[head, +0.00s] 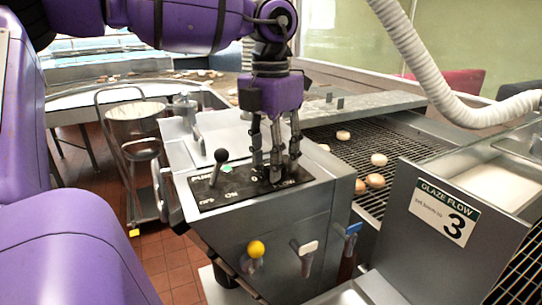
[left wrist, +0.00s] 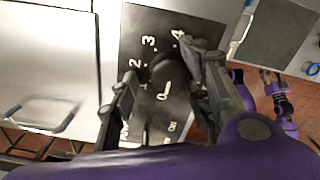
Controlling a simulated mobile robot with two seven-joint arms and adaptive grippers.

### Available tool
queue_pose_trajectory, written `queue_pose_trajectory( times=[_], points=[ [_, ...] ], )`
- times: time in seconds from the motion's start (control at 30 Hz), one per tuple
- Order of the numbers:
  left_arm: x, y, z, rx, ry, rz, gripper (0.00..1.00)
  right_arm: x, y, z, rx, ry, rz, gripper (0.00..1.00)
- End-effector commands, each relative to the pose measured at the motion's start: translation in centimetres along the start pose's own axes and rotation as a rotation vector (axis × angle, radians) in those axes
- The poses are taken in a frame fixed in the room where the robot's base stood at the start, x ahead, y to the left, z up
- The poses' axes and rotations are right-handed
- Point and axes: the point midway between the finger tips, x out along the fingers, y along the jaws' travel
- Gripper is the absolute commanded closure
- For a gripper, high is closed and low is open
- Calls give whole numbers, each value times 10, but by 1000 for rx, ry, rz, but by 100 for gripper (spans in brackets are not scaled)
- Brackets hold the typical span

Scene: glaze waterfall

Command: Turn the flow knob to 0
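The flow knob (left wrist: 165,70) is a dark round shape on the black dial plate (left wrist: 150,22). White digits 2, 3 and 4 show around it in the left wrist view; where its pointer stands is hard to tell. My left gripper (head: 276,172) points down over the right part of the control panel (head: 222,194). In the left wrist view its fingers (left wrist: 162,66) are apart, one on each side of the knob. I cannot tell whether they touch it. In the head view the fingers hide most of the knob.
A black-balled lever (head: 220,157) stands left of the gripper. Yellow (head: 256,249), white (head: 308,247) and blue (head: 352,230) handles line the panel's front. A sign (head: 444,211) reads "GLAZE FLOW 3". Doughnuts lie on the wire conveyor (head: 385,145). A pot (head: 135,122) stands on a cart at left.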

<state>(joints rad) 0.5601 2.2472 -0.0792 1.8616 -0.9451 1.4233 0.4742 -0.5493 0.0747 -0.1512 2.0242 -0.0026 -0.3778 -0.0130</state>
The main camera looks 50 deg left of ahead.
Motion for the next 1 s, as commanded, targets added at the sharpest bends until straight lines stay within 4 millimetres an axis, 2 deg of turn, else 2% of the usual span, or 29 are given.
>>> queue_pose_trajectory(
  times=[0.17,0.27,0.7,0.83,1.0],
  points=[
    [-2,-1,0,1,1,-1,56,0,1,0,-1,1,1,60],
    [-11,-1,0,2,-1,-2,56,0,1,0,0,0,1,60],
    [-97,1,0,-2,0,0,56,0,0,1,1,-1,1,60],
    [-113,2,0,-2,0,0,56,0,0,1,1,-1,0,60],
    [-120,2,0,0,1,-1,56,0,0,1,1,-1,0,60]
  ],
)
